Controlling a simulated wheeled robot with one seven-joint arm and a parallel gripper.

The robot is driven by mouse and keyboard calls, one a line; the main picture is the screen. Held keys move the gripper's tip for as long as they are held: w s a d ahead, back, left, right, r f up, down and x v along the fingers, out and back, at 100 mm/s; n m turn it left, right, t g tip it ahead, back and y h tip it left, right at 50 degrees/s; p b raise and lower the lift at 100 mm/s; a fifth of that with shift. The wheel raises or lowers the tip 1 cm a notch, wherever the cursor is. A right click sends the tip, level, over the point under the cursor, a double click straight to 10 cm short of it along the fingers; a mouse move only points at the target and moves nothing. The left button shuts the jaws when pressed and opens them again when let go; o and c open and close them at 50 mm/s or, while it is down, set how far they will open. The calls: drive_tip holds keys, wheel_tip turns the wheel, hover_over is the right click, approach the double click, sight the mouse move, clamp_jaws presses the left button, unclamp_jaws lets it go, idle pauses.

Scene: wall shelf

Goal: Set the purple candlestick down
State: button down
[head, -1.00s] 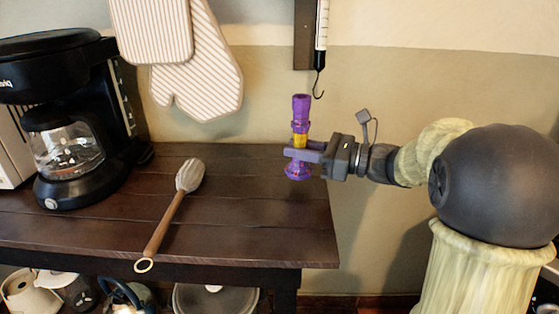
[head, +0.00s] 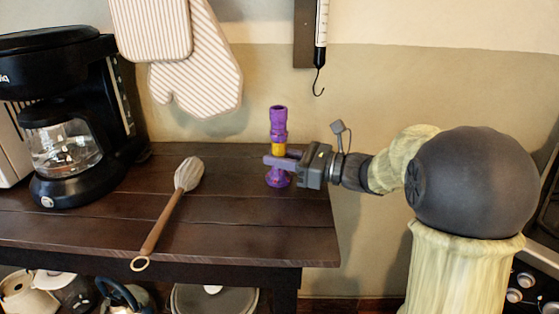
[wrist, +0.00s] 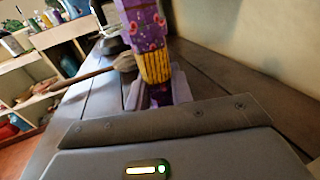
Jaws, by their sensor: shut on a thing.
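The purple candlestick (head: 278,125), with a yellow band around its middle, is upright over the right part of the dark wooden shelf top (head: 225,222). My gripper (head: 281,163) reaches in from the right and is shut on it around the middle, below the yellow band. In the wrist view the candlestick (wrist: 143,28) rises between the fingers, and its lower end is hidden. Its base appears at or very close to the wood in the head view; I cannot tell whether it touches.
A whisk-like utensil with a wooden handle (head: 165,220) lies left of the candlestick. A black coffee maker (head: 65,130) stands at the far left. Striped oven mitts (head: 198,75) and a hook (head: 318,82) hang on the wall. Bare wood lies around the candlestick.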

drive_tip(key=c, duration=1.2)
unclamp_jaws()
drive_tip(key=shift+c, duration=0.2)
drive_tip(key=v, duration=1.2)
drive_tip(key=shift+p, duration=0.4)
drive_tip(key=shift+r, duration=0.1)
